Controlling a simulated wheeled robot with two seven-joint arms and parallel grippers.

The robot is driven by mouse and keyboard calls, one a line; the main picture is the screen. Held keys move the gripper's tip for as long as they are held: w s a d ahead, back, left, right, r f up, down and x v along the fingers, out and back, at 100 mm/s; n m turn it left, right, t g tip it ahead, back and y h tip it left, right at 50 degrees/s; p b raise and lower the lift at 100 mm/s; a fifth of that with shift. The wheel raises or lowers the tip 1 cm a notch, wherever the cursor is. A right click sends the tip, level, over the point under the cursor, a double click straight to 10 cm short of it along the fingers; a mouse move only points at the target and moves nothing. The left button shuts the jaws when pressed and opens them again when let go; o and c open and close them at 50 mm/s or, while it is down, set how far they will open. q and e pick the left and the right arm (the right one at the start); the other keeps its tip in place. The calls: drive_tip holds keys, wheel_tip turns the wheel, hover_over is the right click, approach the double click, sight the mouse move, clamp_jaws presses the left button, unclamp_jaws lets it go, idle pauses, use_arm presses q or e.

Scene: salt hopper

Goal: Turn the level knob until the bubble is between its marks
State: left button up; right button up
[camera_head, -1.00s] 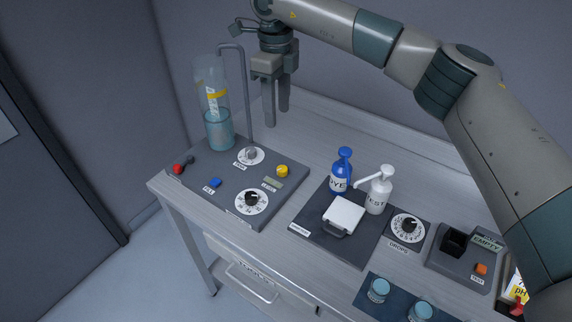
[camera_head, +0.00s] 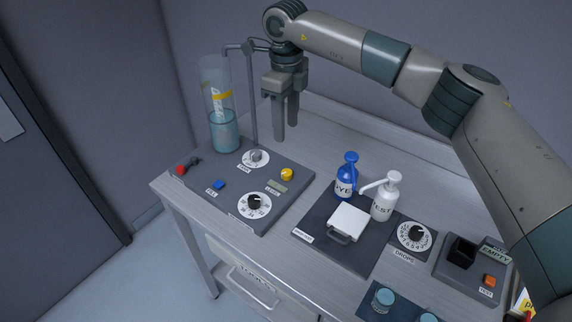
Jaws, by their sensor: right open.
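The yellow level knob (camera_head: 287,174) sits on the grey control panel, at its right side. A small level window (camera_head: 277,186) lies just in front of it, with a label below; the bubble and marks are too small to make out. My right gripper (camera_head: 286,135) points down, open and empty, above and behind the knob and apart from it. My left gripper is not in view.
The panel (camera_head: 210,206) also carries a clear cylinder with bluish liquid (camera_head: 224,130), a bent pipe (camera_head: 251,95), a red-ended lever (camera_head: 181,170), a blue button (camera_head: 219,185) and two dials. Blue (camera_head: 346,178) and white (camera_head: 384,198) pump bottles stand to the right.

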sight(286, 171)
wheel_tip(286, 171, down, 14)
drive_tip(key=p, duration=0.5)
drive_tip(key=shift+r, duration=0.2)
drive_tip(key=shift+f+p, duration=0.4)
drive_tip(key=shift+f, duration=0.3)
drive_tip(key=c, duration=1)
drive_tip(key=shift+f+m+b, duration=0.2)
drive_tip(key=shift+m+b, duration=0.2)
drive_tip(key=shift+b, duration=0.3)
drive_tip(key=shift+c, duration=0.2)
drive_tip(key=shift+m+b, duration=0.6)
drive_tip(key=shift+b, duration=0.25)
drive_tip(key=shift+r+m, duration=0.15)
drive_tip(key=shift+m, duration=0.15)
